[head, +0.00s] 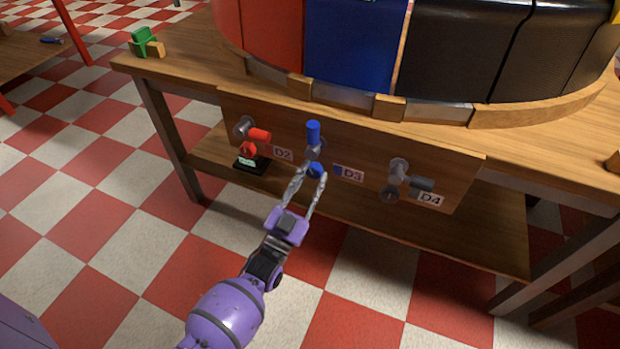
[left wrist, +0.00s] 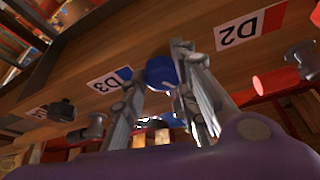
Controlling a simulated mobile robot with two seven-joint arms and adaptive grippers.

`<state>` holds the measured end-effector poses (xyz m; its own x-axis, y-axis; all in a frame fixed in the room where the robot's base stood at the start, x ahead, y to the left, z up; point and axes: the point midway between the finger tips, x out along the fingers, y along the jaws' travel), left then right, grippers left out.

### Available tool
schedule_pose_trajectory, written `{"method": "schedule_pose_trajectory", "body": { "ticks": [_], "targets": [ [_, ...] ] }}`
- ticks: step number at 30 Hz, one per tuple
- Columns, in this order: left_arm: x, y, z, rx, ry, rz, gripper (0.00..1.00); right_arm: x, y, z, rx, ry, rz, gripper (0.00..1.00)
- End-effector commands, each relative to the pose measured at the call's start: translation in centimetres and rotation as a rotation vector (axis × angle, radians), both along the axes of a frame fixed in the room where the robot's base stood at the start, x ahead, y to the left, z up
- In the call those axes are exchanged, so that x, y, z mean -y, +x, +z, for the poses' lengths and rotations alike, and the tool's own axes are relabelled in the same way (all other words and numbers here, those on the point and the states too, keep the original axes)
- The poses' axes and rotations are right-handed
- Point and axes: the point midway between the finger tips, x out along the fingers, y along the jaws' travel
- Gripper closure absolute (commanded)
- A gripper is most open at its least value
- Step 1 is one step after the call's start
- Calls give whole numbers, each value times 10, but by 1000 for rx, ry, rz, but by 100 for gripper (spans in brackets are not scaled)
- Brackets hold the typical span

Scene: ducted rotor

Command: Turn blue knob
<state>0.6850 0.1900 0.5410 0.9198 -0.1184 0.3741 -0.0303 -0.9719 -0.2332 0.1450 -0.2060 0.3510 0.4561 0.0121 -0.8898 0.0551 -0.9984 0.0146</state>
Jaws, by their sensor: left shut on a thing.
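The round blue knob (head: 316,170) sits low on the wooden panel, beside the D3 label (head: 348,173). My left gripper (head: 314,171) is shut on it, with one finger on each side. In the left wrist view the blue knob (left wrist: 161,73) shows between the two fingertips (left wrist: 162,66), and the fingers hide part of it. A blue lever handle (head: 313,132) stands upright on a grey valve just above the knob. My right gripper is not in view.
The panel (head: 450,172) hangs from a wooden table (head: 185,70). The checkered floor in front is open.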

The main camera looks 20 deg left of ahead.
Motion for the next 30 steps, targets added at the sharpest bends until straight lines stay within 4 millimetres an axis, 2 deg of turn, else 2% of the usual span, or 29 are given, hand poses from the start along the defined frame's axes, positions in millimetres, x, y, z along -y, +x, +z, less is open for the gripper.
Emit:
{"method": "schedule_pose_trajectory", "body": {
  "ticks": [1,18,30],
  "targets": [
    [8,-2,-5,-11,-44,-8,98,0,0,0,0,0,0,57],
    [13,-2,1,-28,-582,-9,99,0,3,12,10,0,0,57],
    [15,-2,4,-38,-859,-9,99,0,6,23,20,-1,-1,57]
  ]
}}
